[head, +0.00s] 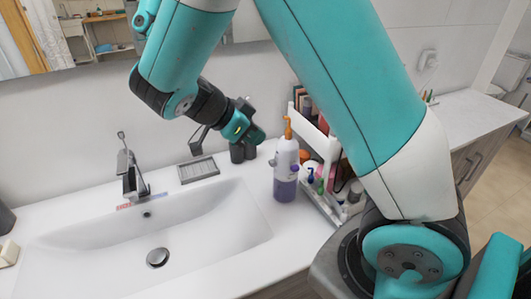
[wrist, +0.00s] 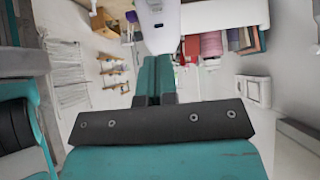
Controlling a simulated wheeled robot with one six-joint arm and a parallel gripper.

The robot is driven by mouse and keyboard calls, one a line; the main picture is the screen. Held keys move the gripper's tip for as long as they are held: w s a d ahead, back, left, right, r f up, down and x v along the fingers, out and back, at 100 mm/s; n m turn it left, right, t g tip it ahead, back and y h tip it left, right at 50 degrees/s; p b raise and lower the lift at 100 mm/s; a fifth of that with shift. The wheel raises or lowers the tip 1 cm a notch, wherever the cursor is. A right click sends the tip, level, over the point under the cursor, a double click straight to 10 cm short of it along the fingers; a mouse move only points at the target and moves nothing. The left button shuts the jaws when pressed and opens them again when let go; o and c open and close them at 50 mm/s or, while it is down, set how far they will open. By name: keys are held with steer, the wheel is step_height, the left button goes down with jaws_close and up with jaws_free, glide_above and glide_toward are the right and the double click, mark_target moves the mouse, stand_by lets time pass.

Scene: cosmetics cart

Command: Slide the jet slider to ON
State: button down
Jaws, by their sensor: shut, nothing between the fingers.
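A white bottle-shaped device (head: 286,160) with an orange nozzle and a purple lower part stands upright on the counter, right of the basin. In the wrist view, a white body (wrist: 185,14), likely this device, is just ahead of my fingertips. A small dark mark shows on its face near the top edge. I cannot make out the jet slider's position or any ON label. My gripper (head: 258,134) is left of the device's upper part. Its fingers (wrist: 154,62) are together and empty. I cannot tell whether they touch the device.
A white organiser (head: 325,144) with small bottles and boxes stands close right of the device. The basin (head: 95,240) and tap (head: 130,175) are to the left.

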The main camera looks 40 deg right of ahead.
mark_target(270, 165)
steer(key=x, duration=0.3)
steer(key=shift+s+d+f+p, duration=0.15)
steer(key=shift+d+p, duration=0.15)
steer(key=shift+p, duration=0.05)
step_height(270, 165, down, 3)
steer(key=shift+a+r+p, duration=0.1)
steer(key=shift+r+p, duration=0.1)
steer(key=shift+p, duration=0.2)
steer(key=shift+f, duration=0.8)
step_height(270, 165, down, 2)
steer(key=b, duration=0.2)
steer(key=shift+f+b, duration=0.1)
steer(key=shift+b, duration=0.2)
